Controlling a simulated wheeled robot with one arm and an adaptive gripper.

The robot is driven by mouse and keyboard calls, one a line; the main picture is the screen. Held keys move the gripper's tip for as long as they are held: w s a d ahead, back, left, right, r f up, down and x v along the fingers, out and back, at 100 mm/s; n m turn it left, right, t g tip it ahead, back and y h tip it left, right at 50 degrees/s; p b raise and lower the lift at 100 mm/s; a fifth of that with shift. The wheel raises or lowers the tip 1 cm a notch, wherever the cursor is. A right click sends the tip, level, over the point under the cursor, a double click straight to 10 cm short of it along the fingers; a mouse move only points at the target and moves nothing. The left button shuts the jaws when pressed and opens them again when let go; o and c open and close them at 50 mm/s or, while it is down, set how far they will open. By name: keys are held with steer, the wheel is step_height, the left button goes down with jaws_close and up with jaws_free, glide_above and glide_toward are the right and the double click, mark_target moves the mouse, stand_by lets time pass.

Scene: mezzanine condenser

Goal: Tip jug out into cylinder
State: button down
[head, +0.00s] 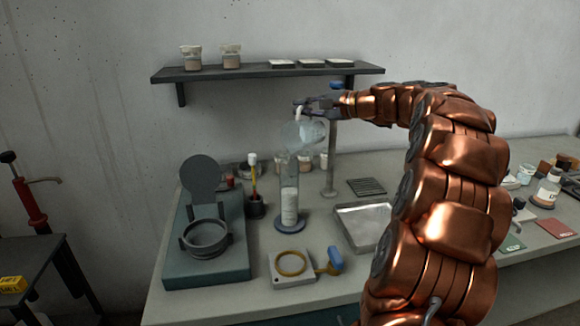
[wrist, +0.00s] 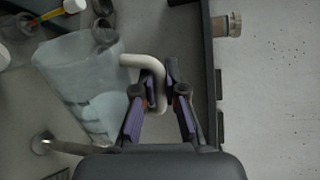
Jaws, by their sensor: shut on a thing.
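My gripper (head: 318,102) is shut on the pale handle of the clear jug (head: 303,134); the wrist view shows the fingers (wrist: 158,80) around the handle (wrist: 145,62). The jug is held in the air, tilted, with its mouth side to the lower left. In the wrist view the jug (wrist: 80,75) has pale shapes in its lower part; I cannot tell whether these are its contents. The tall clear cylinder (head: 289,200) stands upright on a round blue-grey base, directly below the jug. White material fills its lower part. The jug partly covers the cylinder's top.
A metal stand (head: 332,160) rises close behind the jug. A dark wall shelf (head: 260,72) with jars is above. A teal device (head: 205,245) stands left, a brush cup (head: 255,206) beside the cylinder, a metal tray (head: 362,226) right, and a ring plate (head: 291,266) in front.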

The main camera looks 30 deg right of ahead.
steer(key=shift+s+a+f+b, duration=0.1)
steer(key=shift+a+f+b, duration=0.2)
steer(key=shift+f+b, duration=0.45)
steer(key=shift+s+a+r+n+h+b, duration=0.2)
steer(key=shift+a+r+n+b, duration=0.15)
steer(key=shift+b, duration=0.4)
steer(key=shift+s+a+r+n+h+b, duration=0.1)
steer(key=shift+a+r+n+h+b, duration=0.15)
steer(key=shift+n+b, duration=0.35)
stand_by(0.7)
